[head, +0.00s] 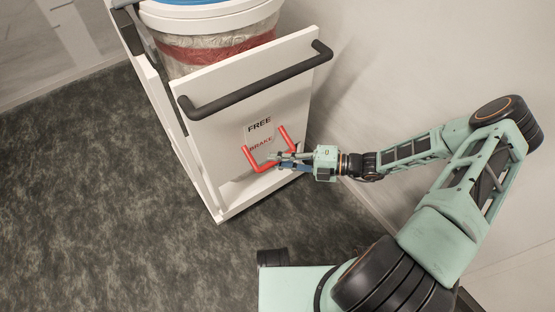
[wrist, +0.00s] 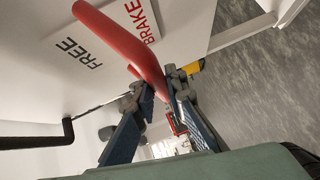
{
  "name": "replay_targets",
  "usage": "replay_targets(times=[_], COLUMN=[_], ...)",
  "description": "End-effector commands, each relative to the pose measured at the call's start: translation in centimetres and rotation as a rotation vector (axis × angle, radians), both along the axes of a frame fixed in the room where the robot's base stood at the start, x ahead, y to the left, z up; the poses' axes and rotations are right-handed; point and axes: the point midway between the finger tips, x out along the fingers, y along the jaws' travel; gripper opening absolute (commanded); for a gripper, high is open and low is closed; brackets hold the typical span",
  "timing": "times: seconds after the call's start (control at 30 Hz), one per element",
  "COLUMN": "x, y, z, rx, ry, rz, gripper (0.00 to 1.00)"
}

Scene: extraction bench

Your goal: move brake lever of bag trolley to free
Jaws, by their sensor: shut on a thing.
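The bag trolley (head: 213,128) is a white cart with FREE printed above BRAKE on its end panel. Its brake lever (head: 262,166) is a red U-shaped bar; in the head view its crossbar lies low, just under the word BRAKE. My gripper (head: 277,161) reaches in from the right and is shut on the lever's crossbar. In the wrist view the red lever (wrist: 128,38) passes between the two blue-grey fingers of my gripper (wrist: 155,85). The fingers hide part of the crossbar.
A black push handle (head: 255,82) runs across the panel above the lever. A clear bag with a red band (head: 215,53) sits in the trolley. A pale wall (head: 400,60) stands close on the right. Dark floor (head: 80,200) is clear on the left.

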Motion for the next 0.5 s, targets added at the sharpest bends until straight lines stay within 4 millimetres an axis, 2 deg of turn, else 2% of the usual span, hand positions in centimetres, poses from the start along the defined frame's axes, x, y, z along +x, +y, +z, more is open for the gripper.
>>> replay_targets(times=[0.27,0.5], x=[0.0,-0.2], y=[-0.1,-0.2], z=[0.2,1.2], rx=[-0.006,-0.047], ry=[0.006,0.063], rz=[0.000,0.002], gripper=[0.00,0.00])
